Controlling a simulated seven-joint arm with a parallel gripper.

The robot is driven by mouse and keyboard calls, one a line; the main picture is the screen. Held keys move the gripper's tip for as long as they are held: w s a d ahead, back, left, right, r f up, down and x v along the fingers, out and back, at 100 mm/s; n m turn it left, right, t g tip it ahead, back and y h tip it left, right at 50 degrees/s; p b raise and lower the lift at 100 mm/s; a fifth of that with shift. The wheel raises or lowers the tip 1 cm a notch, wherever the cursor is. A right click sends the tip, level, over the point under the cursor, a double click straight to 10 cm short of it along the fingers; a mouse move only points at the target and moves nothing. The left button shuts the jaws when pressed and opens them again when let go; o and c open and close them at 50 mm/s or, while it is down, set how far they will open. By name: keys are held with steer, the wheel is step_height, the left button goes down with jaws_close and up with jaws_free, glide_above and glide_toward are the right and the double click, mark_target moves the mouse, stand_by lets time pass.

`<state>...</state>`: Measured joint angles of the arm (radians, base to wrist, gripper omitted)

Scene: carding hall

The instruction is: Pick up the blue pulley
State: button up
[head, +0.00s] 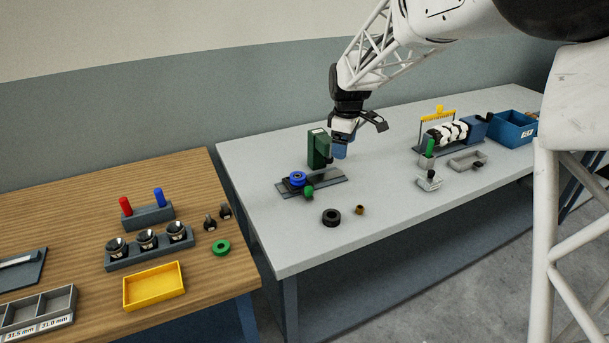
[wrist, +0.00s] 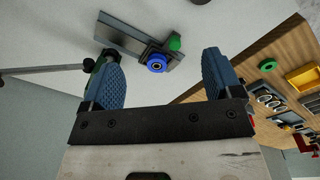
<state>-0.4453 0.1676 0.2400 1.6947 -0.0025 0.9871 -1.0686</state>
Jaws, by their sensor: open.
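The blue pulley (head: 297,178) sits on a dark block on a grey plate (head: 325,186) at the left end of the grey table. It also shows in the wrist view (wrist: 157,63), between my fingers in the picture but apart from them. My gripper (head: 343,150) hangs above the table, behind and to the right of the pulley, near a green box. In the wrist view my gripper (wrist: 160,80) has its blue ridged fingers spread wide with nothing between them. A green knob (head: 308,191) is right beside the pulley, on its near side.
A dark green upright box (head: 319,148) stands behind the plate. A black ring (head: 331,217) and small brown bush (head: 359,209) lie in front. A green ring (head: 221,247) and yellow tray (head: 154,286) are on the wooden table. A blue bin (head: 513,128) stands far right.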

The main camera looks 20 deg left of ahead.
mark_target(296, 175)
steer(key=w+a+f+n, duration=0.1)
steer(key=w+a+f, duration=0.1)
steer(key=a, duration=0.3)
steer(key=w+a+f+n, duration=0.1)
steer(key=a+f+n, duration=0.1)
steer(key=a+f, duration=0.3)
steer(key=w+a+f+n, duration=0.2)
steer(key=a+f, duration=0.1)
steer(key=a, duration=0.3)
steer(key=shift+w+a+f+g, duration=0.25)
steer(key=shift+w+f+g, duration=0.05)
steer(key=shift+f, duration=1.3)
steer(key=shift+a+f, duration=0.1)
steer(key=shift+f, duration=2.5)
steer(key=c, duration=1.2)
steer(key=shift+r, duration=0.15)
